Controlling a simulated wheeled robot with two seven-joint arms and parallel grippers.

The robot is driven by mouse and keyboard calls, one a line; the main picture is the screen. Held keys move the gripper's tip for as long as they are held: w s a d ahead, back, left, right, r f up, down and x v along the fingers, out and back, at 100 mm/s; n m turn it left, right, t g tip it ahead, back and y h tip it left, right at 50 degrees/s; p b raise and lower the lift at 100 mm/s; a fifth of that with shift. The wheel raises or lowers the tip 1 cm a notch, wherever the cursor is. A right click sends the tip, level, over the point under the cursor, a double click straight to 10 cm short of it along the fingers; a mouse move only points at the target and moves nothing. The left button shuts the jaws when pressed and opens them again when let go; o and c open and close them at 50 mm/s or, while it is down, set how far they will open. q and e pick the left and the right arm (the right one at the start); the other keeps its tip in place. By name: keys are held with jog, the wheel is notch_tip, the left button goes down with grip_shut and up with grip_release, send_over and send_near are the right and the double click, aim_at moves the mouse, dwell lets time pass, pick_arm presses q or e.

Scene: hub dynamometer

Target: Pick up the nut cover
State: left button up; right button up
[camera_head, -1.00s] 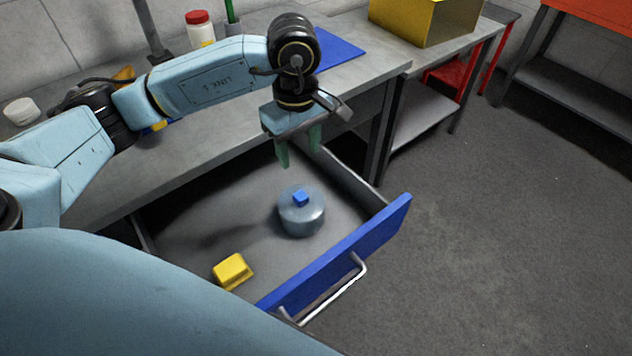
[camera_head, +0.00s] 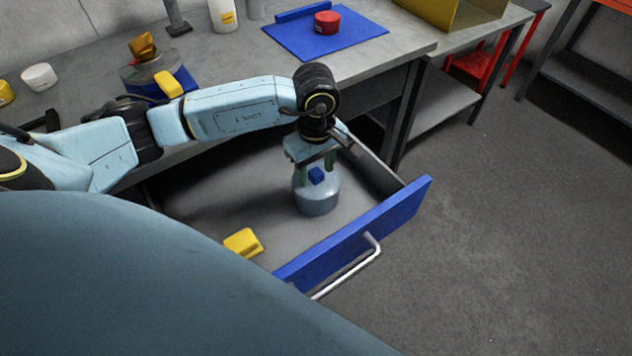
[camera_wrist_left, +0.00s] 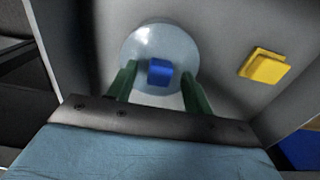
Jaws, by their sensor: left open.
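The nut cover (camera_head: 317,200) looks like a grey-blue rounded cylinder with a small blue block-shaped knob (camera_head: 316,175) on top. It stands upright in the open drawer. It also shows in the left wrist view (camera_wrist_left: 160,45), with the knob (camera_wrist_left: 160,71) at its middle. My left gripper (camera_head: 316,163) points down just over the cover. Its two green fingers are apart, one on each side of the knob, with gaps visible in the left wrist view (camera_wrist_left: 157,84). It holds nothing. My right gripper is not in view.
The drawer's blue front (camera_head: 360,235) with its metal handle (camera_head: 352,268) stands pulled out. A yellow block (camera_head: 243,243) lies in the drawer, left of the cover. On the bench (camera_head: 240,65) are a blue mat (camera_head: 345,38) with a red-lidded item (camera_head: 327,22) and several containers.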

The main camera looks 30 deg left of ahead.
pick_arm(q)
jog(key=shift+c, duration=0.4)
grip_shut()
